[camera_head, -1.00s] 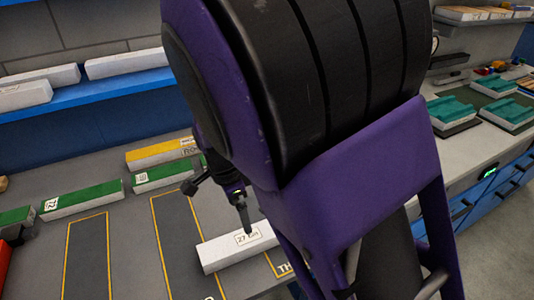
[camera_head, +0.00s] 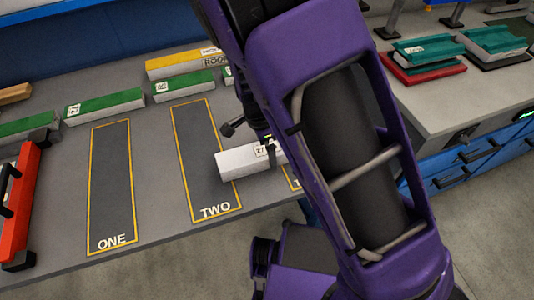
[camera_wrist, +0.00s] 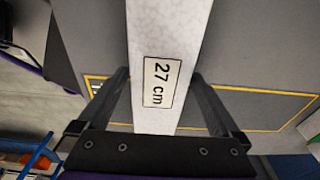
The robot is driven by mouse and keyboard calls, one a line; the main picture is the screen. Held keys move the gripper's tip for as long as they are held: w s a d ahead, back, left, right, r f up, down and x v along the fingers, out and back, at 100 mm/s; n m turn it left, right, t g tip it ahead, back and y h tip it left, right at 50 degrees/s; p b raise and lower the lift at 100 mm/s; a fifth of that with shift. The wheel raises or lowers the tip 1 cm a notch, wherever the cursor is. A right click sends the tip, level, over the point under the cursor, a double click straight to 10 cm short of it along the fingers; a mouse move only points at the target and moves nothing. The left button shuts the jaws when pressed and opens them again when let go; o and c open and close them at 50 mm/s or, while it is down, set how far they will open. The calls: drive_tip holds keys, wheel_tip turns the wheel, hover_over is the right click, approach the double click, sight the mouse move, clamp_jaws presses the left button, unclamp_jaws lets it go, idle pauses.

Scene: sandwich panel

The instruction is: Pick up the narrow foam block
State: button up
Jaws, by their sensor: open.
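A white foam block (camera_head: 243,163) with a printed label lies across the marked area at the right of the grey table. In the wrist view the white block (camera_wrist: 165,32) runs up the middle, and its label reads "27 cm". My gripper (camera_wrist: 158,82) is open, with one finger on each side of the block; I see a gap on both sides. In the head view my gripper (camera_head: 269,146) is over the block's right part, and my arm hides the block's far end. Whether another block is narrower cannot be told.
Green-topped blocks (camera_head: 105,106) and a yellow-topped block (camera_head: 183,64) stand along the back of the table. Marked areas ONE (camera_head: 111,190) and TWO (camera_head: 203,155) are mostly clear. A red-framed object (camera_head: 20,205) stands at left. A side counter (camera_head: 440,105) holds teal pieces.

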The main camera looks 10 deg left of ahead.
drive_tip(key=c, duration=1.2)
drive_tip(key=shift+r, duration=0.15)
